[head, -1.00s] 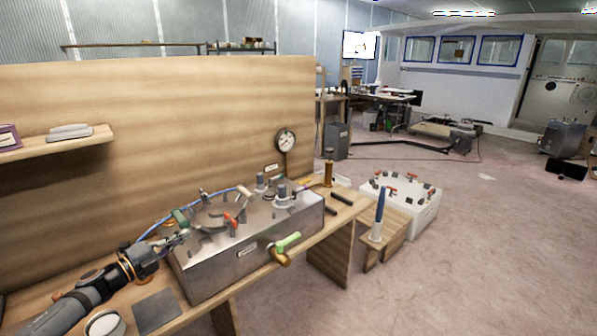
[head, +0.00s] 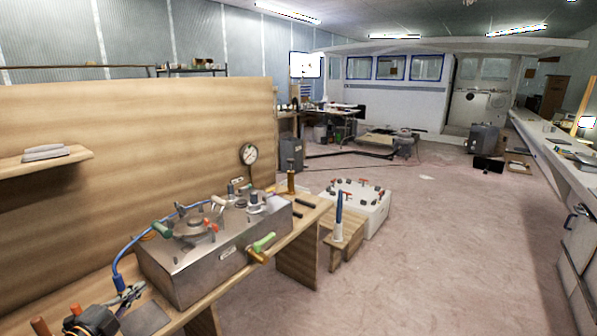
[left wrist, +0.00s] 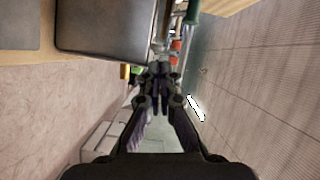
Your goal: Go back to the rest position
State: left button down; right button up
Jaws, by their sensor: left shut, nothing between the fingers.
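My left gripper (head: 130,292) is at the lower left of the head view, beside the near left end of the metal box (head: 190,270). Its fingers are together and empty, and they also show in the left wrist view (left wrist: 158,85). Most of the left arm is cut off by the bottom edge. The metal box, with valves, hoses and a green-handled lever (head: 263,242) on its front, stands on the wooden bench (head: 290,232); it also shows in the left wrist view (left wrist: 105,28). My right gripper is not in view.
A wooden back panel (head: 130,150) with a gauge (head: 249,154) and a shelf (head: 45,163) rises behind the bench. A white box with red valves (head: 372,212) and a blue-handled tool (head: 339,217) stand to the right. The floor (head: 440,260) is clear up to a long counter (head: 560,160).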

pick_arm(q)
jog(key=s+d+f+n+g+y, duration=0.6)
jog(key=s+d+f+n, duration=0.4)
jog(key=s+f+n, duration=0.15)
jog(key=s+d+f+n+g+h, duration=0.1)
jog(key=s+d+n+g, duration=0.25)
jog(key=s, duration=0.55)
jog(key=s+d+f+n+g, duration=0.1)
jog(key=s+d+n+g, duration=0.1)
jog(key=s+d+g, duration=0.45)
jog(key=s+a+f+t+p, duration=0.1)
jog(key=s+a+f+p, duration=0.1)
jog(key=f, duration=1)
jog(key=s+a+f+p, duration=0.1)
jog(key=s+a+f, duration=0.1)
jog(key=f, duration=0.9)
jog(key=s+f+p, duration=0.1)
jog(key=s+f, duration=0.6)
jog(key=s, duration=0.2)
jog(key=s+a+f+n+p, duration=0.1)
jog(key=s+f+p, duration=0.1)
jog(key=s+f, duration=0.5)
jog(key=s, duration=0.2)
jog(key=shift+s+a+f+g, duration=0.2)
jog(key=shift+s+g, duration=0.1)
jog(key=shift+g, duration=0.1)
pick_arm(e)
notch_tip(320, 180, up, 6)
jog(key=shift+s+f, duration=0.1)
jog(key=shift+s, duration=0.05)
